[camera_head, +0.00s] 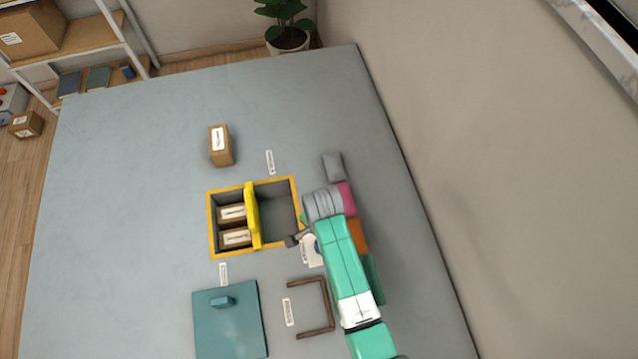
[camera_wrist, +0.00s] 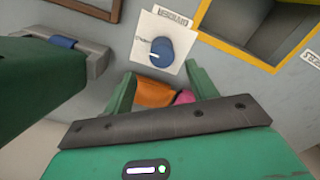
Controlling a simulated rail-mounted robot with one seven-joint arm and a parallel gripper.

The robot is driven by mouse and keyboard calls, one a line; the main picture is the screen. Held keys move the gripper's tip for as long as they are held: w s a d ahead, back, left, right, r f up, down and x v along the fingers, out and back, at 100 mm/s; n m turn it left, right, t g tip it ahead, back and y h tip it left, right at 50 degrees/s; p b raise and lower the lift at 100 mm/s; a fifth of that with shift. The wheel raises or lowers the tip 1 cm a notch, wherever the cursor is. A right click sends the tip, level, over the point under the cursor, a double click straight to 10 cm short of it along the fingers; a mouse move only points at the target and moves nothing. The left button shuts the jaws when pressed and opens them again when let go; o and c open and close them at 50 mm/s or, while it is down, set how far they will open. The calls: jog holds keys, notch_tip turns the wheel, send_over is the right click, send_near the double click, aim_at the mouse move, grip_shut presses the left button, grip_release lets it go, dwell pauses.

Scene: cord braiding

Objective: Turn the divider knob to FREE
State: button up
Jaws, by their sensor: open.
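The divider knob (camera_wrist: 162,52) is a round blue dial on a white plate (camera_wrist: 178,22) in the wrist view, with a pale pointer mark facing left. Small markings beside it and the label above are too small to read. My gripper (camera_wrist: 163,78) is open, its two green fingers apart just below the knob in the picture and not closed on it. In the head view my arm covers the knob; part of the white plate (camera_head: 312,252) shows beside it. The yellow divider (camera_head: 252,216) stands upright across the yellow-rimmed bin (camera_head: 212,240).
Small cartons (camera_head: 234,237) sit in the bin's left compartment; the right one looks empty. Another carton (camera_head: 220,145) stands behind. A teal lid (camera_head: 230,330) and brown bracket (camera_head: 328,305) lie in front.

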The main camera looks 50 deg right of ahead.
notch_tip(320, 180, down, 7)
jog(key=b, duration=0.2)
jog(key=shift+d+b, duration=0.1)
jog(key=shift+b, duration=0.25)
jog(key=shift+w, duration=0.1)
jog(key=c, duration=1)
